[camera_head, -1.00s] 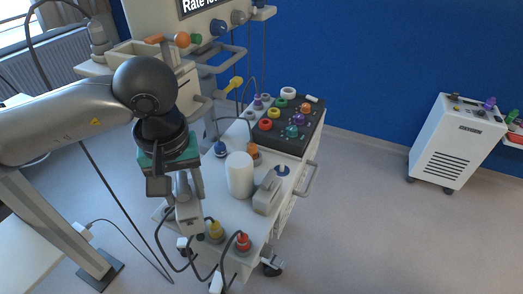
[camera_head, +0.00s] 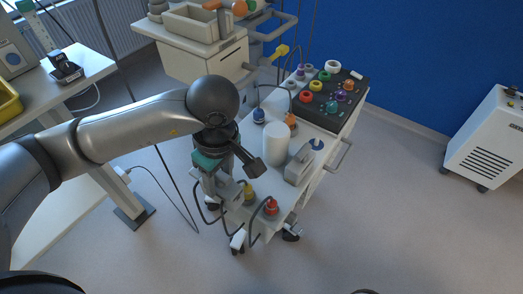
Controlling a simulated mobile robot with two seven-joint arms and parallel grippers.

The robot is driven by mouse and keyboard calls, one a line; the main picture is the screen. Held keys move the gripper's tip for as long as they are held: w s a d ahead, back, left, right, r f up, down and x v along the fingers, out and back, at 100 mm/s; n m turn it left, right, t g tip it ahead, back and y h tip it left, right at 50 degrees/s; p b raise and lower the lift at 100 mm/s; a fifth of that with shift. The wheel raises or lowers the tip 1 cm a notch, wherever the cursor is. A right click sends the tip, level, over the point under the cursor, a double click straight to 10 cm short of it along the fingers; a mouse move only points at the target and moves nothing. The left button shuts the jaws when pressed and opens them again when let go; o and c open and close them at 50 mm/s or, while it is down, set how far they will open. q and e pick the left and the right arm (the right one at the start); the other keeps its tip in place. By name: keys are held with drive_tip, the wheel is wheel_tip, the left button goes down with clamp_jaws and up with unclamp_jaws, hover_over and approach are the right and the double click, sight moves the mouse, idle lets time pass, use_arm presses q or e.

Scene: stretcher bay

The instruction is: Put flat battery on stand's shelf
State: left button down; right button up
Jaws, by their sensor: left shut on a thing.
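My left gripper (camera_head: 216,180) points down at the near left corner of the white trolley, shut on a light grey block (camera_head: 229,192); I take this to be the flat battery, though fingers and cables partly hide it. I cannot tell whether it touches the trolley. The trolley's top (camera_head: 262,175) carries a white cylinder (camera_head: 276,143) and a grey device (camera_head: 299,165). Behind it is a stand with a white shelf (camera_head: 150,29) holding an open bin (camera_head: 192,24); I cannot tell which surface is the stand's shelf. My right gripper is out of view.
A table at left holds a black dock (camera_head: 66,70). Floor to the right is clear up to a white machine (camera_head: 487,145).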

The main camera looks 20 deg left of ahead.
use_arm(q)
drive_tip(key=w+d, duration=0.4)
drive_tip(key=w, duration=0.8)
drive_tip(key=shift+s+d+f, duration=0.1)
drive_tip(key=shift+s+f, duration=0.05)
drive_tip(key=shift+f, duration=3.3)
drive_tip(key=shift+f, duration=0.1)
drive_tip(key=c, duration=0.6)
unclamp_jaws()
drive_tip(key=r, duration=0.4)
drive_tip(key=d+r, duration=0.1)
drive_tip(key=r, duration=0.7)
drive_tip(key=shift+s+d, duration=0.2)
drive_tip(key=shift+s, duration=0.1)
